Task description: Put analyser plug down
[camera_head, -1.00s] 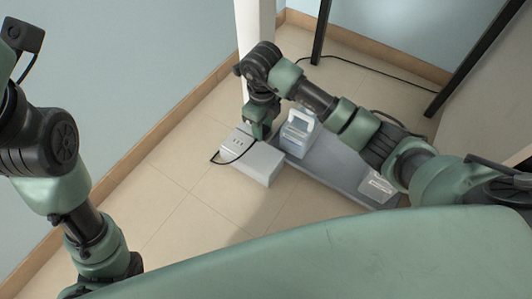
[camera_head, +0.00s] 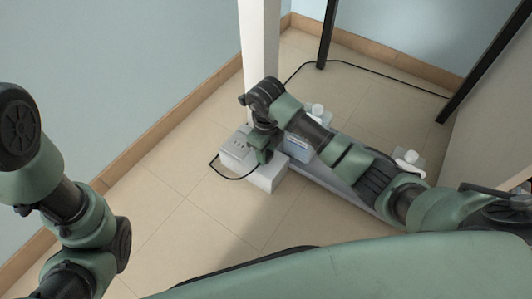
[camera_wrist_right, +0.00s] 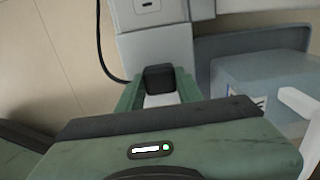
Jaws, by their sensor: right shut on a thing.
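The analyser plug (camera_wrist_right: 160,78) is a small black block between the fingers of my right gripper in the right wrist view. My right gripper (camera_head: 262,152) is shut on it, over the pale grey socket box (camera_head: 268,180) on the floor. The socket box also shows in the right wrist view (camera_wrist_right: 165,45), with a dark slot near the top edge. I cannot tell whether the plug touches the box. In the head view the gripper hides the plug. My left arm shows at the left, but its gripper is out of view.
A grey tray (camera_wrist_right: 245,45) lies beside the box, with a blue-grey container (camera_head: 300,150) on it. A white post (camera_head: 260,60) stands behind. A black cable (camera_head: 214,166) loops on the left. Floor tiles (camera_head: 175,205) at left are clear.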

